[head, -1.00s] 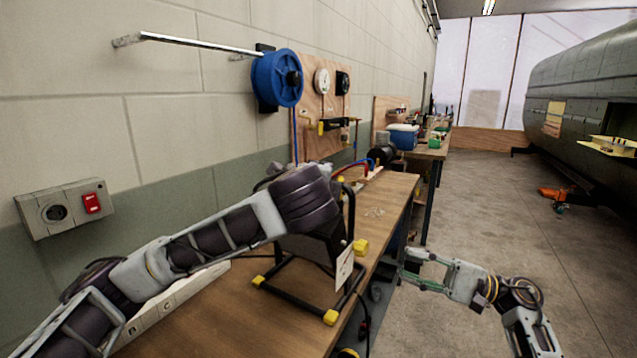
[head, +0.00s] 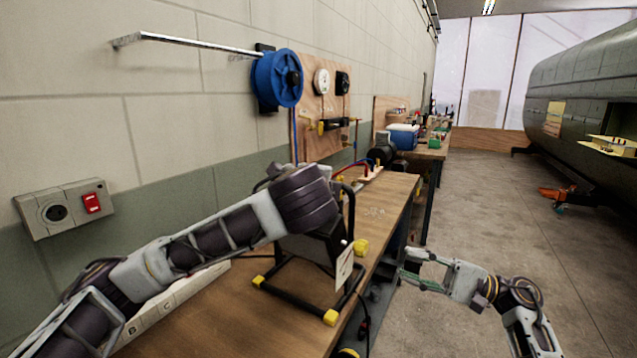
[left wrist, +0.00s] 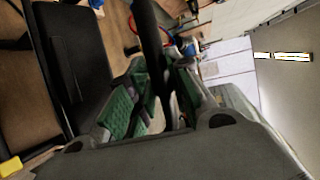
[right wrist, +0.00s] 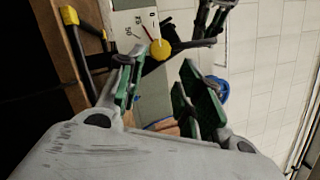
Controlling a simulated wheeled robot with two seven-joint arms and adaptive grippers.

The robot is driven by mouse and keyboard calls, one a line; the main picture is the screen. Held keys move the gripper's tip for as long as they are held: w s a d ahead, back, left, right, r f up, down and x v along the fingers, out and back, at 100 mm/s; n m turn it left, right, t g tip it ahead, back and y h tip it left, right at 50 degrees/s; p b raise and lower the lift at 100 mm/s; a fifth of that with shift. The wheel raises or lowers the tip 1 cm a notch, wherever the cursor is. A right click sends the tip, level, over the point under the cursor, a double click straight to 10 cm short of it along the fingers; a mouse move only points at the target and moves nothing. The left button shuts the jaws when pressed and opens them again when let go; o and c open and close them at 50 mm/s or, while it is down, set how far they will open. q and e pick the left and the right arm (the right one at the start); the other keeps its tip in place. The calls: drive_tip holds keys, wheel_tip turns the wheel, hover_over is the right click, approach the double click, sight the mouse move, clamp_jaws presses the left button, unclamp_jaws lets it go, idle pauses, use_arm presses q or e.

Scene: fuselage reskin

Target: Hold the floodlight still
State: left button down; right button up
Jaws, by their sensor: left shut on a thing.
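The floodlight (head: 312,247) stands on the workbench, with a black housing, a black tube stand with yellow feet, and a white card on its side. My left arm reaches across to it from the left and hides my left gripper in the head view. In the left wrist view my left gripper (left wrist: 160,95) is shut on a black bar of the floodlight, beside the dark housing (left wrist: 70,60). My right gripper (head: 405,271) is open and empty, off the bench's right edge. In the right wrist view its fingers (right wrist: 155,82) are apart with nothing between them.
The wooden bench (head: 225,315) runs along the wall, with a white power strip (head: 165,305) under my left arm. A blue reel (head: 277,78) hangs on the wall. Open floor (head: 490,220) lies to the right, towards a green fuselage (head: 590,85).

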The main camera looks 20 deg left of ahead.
drive_tip(key=o, duration=0.4)
drive_tip(key=shift+f, duration=0.1)
drive_tip(key=shift+c, duration=0.2)
drive_tip(key=shift+o, duration=0.2)
drive_tip(key=shift+d+f+h, duration=0.3)
drive_tip(key=shift+d+f, duration=0.6)
drive_tip(key=shift+f, duration=0.2)
drive_tip(key=shift+s+a+r+m+t+h, duration=0.2)
drive_tip(key=shift+s+r+m+t+h, duration=0.4)
drive_tip(key=shift+m, duration=1.7)
drive_tip(key=shift+s+a+r+m+t+h, duration=0.2)
drive_tip(key=shift+r+m+t, duration=0.7)
drive_tip(key=shift+m, duration=1.4)
drive_tip(key=shift+s+a+r+m+t+h, duration=0.2)
drive_tip(key=shift+s+r+m+t, duration=0.55)
drive_tip(key=shift+m, duration=1.55)
drive_tip(key=shift+w+r, duration=0.15)
drive_tip(key=shift+w, duration=0.1)
drive_tip(key=shift+a, duration=0.2)
